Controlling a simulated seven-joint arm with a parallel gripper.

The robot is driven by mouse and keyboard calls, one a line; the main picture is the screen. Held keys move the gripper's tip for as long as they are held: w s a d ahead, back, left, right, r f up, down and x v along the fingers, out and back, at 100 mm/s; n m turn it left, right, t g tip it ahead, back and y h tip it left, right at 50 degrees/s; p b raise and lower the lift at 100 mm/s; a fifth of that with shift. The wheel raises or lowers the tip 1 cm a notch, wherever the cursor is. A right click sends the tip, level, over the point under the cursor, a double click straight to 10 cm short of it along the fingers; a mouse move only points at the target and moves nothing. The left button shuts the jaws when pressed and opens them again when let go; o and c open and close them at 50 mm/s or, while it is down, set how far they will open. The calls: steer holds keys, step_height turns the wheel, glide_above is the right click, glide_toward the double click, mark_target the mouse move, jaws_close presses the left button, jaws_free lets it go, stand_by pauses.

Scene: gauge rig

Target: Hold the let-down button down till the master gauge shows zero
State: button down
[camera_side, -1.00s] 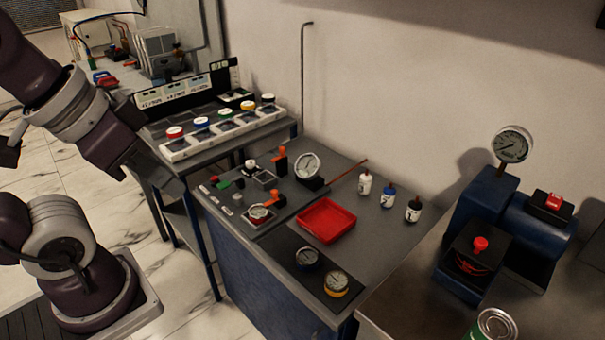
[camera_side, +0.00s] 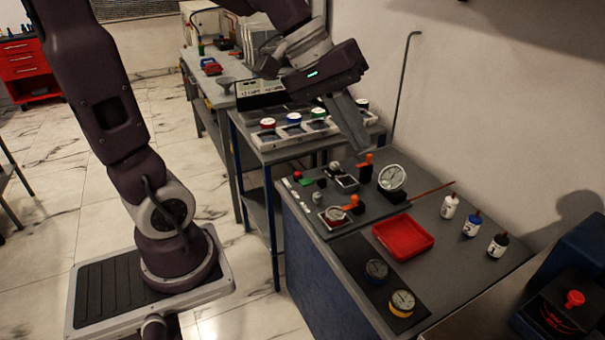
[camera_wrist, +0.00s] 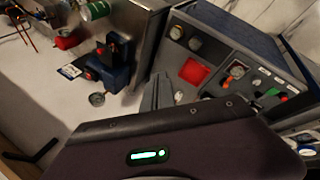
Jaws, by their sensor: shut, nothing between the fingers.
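My gripper (camera_side: 361,148) is shut and empty, pointing down in front of the back left part of the grey bench in the side view. Its fingers also show in the wrist view (camera_wrist: 157,92). On the bench stand a large white-faced dial gauge (camera_side: 392,178), a small green button (camera_side: 307,182) and orange-handled valves (camera_side: 365,160). A red mushroom button (camera_side: 574,298) sits on a black box at the right. I cannot tell which button is the let-down one. The blue rig's gauge shows in the wrist view (camera_wrist: 97,99), too small to read.
A red tray (camera_side: 403,234) lies mid-bench. Several small bottles (camera_side: 471,224) stand behind it. Two small gauges (camera_side: 377,270) lie on a dark mat at the front. A rack with coloured caps (camera_side: 306,134) stands on the left bench. A thin rod lies at the back.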

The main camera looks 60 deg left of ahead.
steer(key=w+a+f+n+t, duration=0.25)
steer(key=w+a+n, duration=0.35)
steer(key=w+a, duration=0.35)
steer(key=n+t+y, duration=0.2)
steer(key=n+y, duration=0.3)
steer(key=n, duration=1)
glide_above(298, 174)
step_height(298, 174, down, 24)
steer(key=shift+s+a, duration=0.4)
steer(key=shift+f, duration=4.35)
steer(key=shift+f, duration=0.4)
